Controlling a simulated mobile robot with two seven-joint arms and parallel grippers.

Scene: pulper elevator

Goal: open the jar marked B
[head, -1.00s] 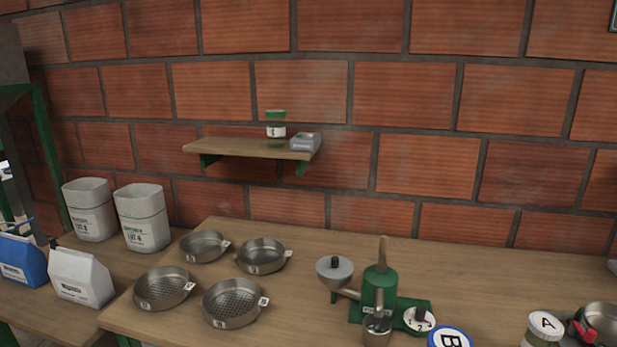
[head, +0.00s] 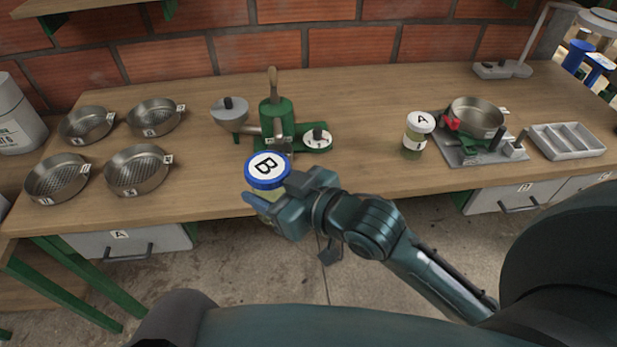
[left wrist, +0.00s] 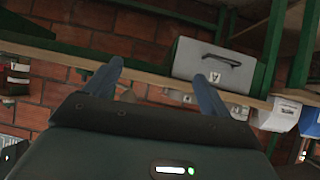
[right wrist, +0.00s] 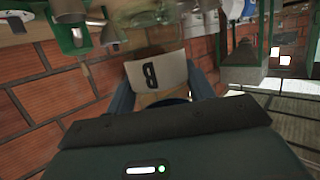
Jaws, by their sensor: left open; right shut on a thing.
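Jar B (head: 267,168) has a blue-rimmed lid with a white top marked B, and the lid sits on it. My right gripper (head: 270,203) is shut on the jar's body below the lid. It holds the jar roughly upright in front of the pulper, at the table's front edge. In the right wrist view the jar's white B label (right wrist: 157,74) shows between the fingers. Most of the jar's body is hidden by the gripper. My left gripper (left wrist: 158,85) shows only in the left wrist view, open and empty, with a grey drawer front beyond it.
The green pulper (head: 277,120) stands just behind jar B. Jar A (head: 417,136) is to the right, beside a scale with a metal pan (head: 475,117). A grey divided tray (head: 567,141) is at far right. Several sieves stand left. The middle tabletop is clear.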

